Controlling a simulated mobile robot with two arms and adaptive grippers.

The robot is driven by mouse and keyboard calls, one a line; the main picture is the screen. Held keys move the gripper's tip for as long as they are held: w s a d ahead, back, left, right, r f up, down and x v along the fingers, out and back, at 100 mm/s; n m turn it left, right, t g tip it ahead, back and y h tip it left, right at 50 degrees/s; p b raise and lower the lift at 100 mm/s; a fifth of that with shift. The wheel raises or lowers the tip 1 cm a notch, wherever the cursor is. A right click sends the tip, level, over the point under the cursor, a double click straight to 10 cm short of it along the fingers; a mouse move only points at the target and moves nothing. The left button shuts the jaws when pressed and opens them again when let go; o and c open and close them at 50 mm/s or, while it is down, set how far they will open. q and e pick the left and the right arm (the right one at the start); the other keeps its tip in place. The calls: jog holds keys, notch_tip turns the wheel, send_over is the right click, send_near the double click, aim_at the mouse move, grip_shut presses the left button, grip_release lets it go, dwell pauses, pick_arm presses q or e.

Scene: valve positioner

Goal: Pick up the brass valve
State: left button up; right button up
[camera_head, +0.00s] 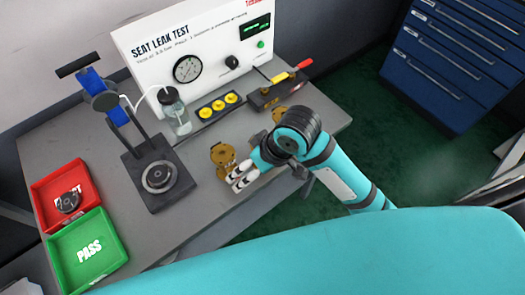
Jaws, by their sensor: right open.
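A brass-coloured valve (222,155) stands on the grey bench in the middle of the view. My right gripper (237,178) is open, its pale fingers just to the lower right of this valve. From this view I cannot tell whether the fingers touch the valve or how high they are above the bench. A second brass-coloured piece (279,113) shows behind my right arm, which partly hides it. My left gripper is not in view.
A black clamp stand (150,190) with a blue handle stands left of the valve. A red tray (50,191) holding a dark round part and a green PASS tray (70,258) lie at the left. The SEAT LEAK TEST panel (215,40), a jar (173,112) and yellow-topped pieces (217,105) are behind.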

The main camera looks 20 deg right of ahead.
jog(key=w+d+r+g+h, duration=0.3)
jog(key=w+d+r+h, duration=0.15)
jog(key=w+r, duration=0.45)
jog(key=shift+y, duration=0.35)
jog(key=f, duration=0.3)
jog(key=f+p, duration=0.1)
jog(key=f, duration=0.3)
jog(key=s+f, duration=0.1)
jog(key=f, duration=0.2)
jog(key=shift+d+f+p, duration=0.15)
jog(key=shift+f+p, duration=0.05)
jog(key=shift+p, duration=0.1)
jog(key=f, duration=0.2)
jog(key=f+p, duration=0.1)
jog(key=f, duration=0.1)
jog(key=shift+w+d, duration=0.1)
jog(key=shift+w, duration=0.1)
jog(key=shift+f, duration=0.65)
grip_shut()
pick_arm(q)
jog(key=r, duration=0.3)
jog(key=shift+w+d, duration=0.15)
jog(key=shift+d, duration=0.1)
pick_arm(e)
jog(key=shift+w+r, duration=0.15)
